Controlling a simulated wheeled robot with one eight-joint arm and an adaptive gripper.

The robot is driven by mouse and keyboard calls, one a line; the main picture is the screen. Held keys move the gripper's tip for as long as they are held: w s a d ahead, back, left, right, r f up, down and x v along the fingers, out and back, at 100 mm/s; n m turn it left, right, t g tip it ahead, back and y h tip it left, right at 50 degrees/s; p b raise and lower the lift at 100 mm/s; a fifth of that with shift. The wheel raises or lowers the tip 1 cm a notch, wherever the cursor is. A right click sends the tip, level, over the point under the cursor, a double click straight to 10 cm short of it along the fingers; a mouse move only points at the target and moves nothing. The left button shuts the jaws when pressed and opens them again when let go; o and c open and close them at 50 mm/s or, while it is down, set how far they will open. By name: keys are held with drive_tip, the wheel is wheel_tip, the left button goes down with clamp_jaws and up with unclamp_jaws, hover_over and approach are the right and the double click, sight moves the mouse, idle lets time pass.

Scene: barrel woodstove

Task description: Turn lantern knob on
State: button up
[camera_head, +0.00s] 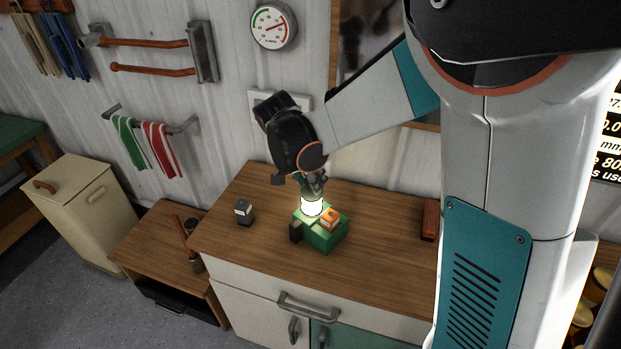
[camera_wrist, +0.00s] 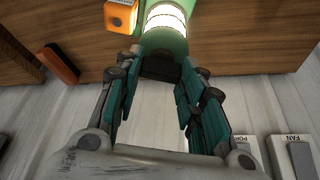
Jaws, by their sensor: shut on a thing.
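In the wrist view the lantern's green cap (camera_wrist: 168,42) and lit banded cylinder (camera_wrist: 166,17) show at the top. My gripper (camera_head: 315,184) reaches down to the lantern's top. In the wrist view my gripper (camera_wrist: 160,72) has its teal-padded fingers on either side of a dark part (camera_wrist: 160,65) at the cap's end and is shut on it. I cannot make out whether this dark part is the knob, and the fingers partly hide it.
The cabinet top (camera_head: 380,235) is clear before the orange-brown object (camera_head: 430,219) at right.

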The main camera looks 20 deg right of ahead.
drive_tip(key=o, duration=1.1)
drive_tip(key=v, duration=1.2)
drive_tip(key=shift+d, duration=0.1)
drive_tip(key=s+d+f+n+t+y+b, duration=0.1)
drive_tip(key=s+n, duration=0.3)
drive_tip(key=s, duration=0.2)
drive_tip(key=s+d+f+n+t+y+b, duration=0.1)
drive_tip(key=s+d+n+t, duration=0.1)
drive_tip(key=s+n, duration=0.2)
drive_tip(key=s+d+f+n+t+y+b, duration=0.1)
drive_tip(key=s+f+n+y, duration=0.1)
drive_tip(key=s, duration=0.8)
drive_tip(key=shift+d+n+t+b, duration=0.3)
drive_tip(key=shift+n+t+b, duration=0.1)
drive_tip(key=shift+n, duration=0.5)
